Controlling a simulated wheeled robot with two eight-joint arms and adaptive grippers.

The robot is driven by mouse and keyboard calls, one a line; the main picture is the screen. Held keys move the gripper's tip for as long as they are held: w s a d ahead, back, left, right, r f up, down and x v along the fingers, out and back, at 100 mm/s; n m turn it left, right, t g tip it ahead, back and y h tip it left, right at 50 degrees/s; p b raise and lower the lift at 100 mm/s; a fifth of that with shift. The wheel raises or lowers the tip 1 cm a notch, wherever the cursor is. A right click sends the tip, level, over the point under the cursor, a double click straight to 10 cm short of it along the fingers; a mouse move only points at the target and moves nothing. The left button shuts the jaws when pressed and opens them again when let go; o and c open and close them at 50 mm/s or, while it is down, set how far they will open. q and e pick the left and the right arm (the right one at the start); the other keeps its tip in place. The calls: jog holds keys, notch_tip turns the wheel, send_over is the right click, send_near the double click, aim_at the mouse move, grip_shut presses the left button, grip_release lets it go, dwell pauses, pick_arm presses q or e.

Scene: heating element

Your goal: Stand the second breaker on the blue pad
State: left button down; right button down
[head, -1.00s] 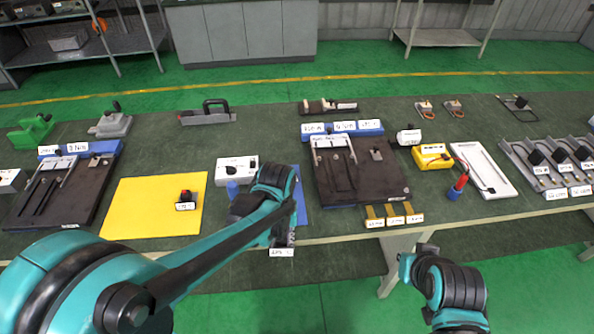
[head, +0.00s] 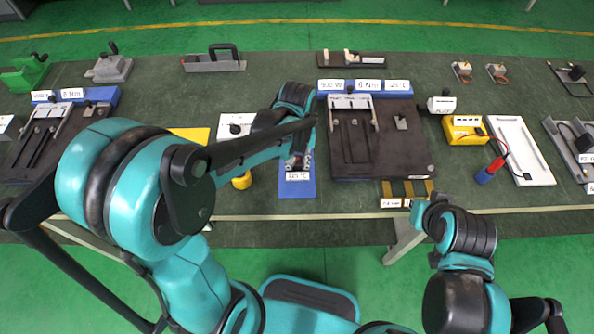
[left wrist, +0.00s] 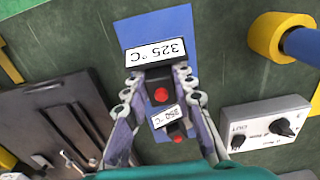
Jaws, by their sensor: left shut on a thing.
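The blue pad (head: 297,191) lies near the table's front edge in the head view; it also fills the top middle of the left wrist view (left wrist: 165,28). My left gripper (head: 298,162) is over the pad. In the left wrist view its fingers (left wrist: 158,84) are shut on a black breaker (left wrist: 160,75) with a red button and a 325 °C label. A second, smaller-looking breaker (left wrist: 166,118), labelled 350 °C, shows beyond the fingers over the pad. Whether the held breaker touches the pad is unclear. My right gripper (head: 420,212) is at the table's front edge, its fingers unclear.
A dark fixture board (head: 380,140) stands right of the pad. A white control box (left wrist: 265,122) and a yellow-and-blue roll (left wrist: 270,38) are near the pad. The yellow pad (head: 190,134) is mostly hidden by my left arm.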

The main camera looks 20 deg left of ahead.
aim_at(297, 170)
pick_arm(q)
jog(key=shift+w+a+f, duration=0.15)
jog(key=shift+w+f, duration=0.25)
jog(key=shift+w, duration=0.05)
jog(key=shift+f+b, duration=0.95)
jog(key=shift+f, duration=0.9)
jog(key=shift+s, duration=0.1)
jog(key=shift+f, duration=0.25)
jog(key=c, duration=1.3)
grip_release()
jog(key=shift+r, duration=0.1)
jog(key=shift+o, duration=0.2)
